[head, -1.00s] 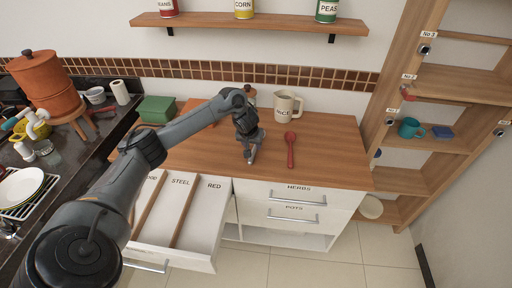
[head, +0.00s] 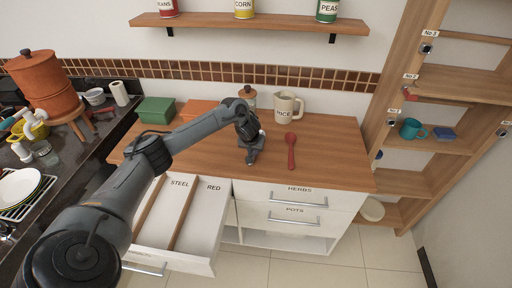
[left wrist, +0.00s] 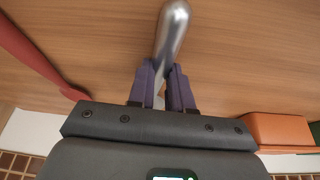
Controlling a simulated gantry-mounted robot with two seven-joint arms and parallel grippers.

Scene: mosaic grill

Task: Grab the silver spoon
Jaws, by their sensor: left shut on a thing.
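The silver spoon (left wrist: 172,30) shows in the left wrist view as a shiny metal piece running up from between the fingers. My left gripper (left wrist: 164,85) is shut on it, with the two purple fingers on either side. In the head view my left gripper (head: 251,157) is low over the wooden counter, left of the red spoon, and hides most of the silver spoon. The red spoon (head: 291,150) lies on the counter and also shows in the left wrist view (left wrist: 35,55). My right gripper is not in view.
An open drawer (head: 205,225) with sections marked STEEL and RED is below the counter (head: 335,160). Shelves (head: 420,145) are on the right.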

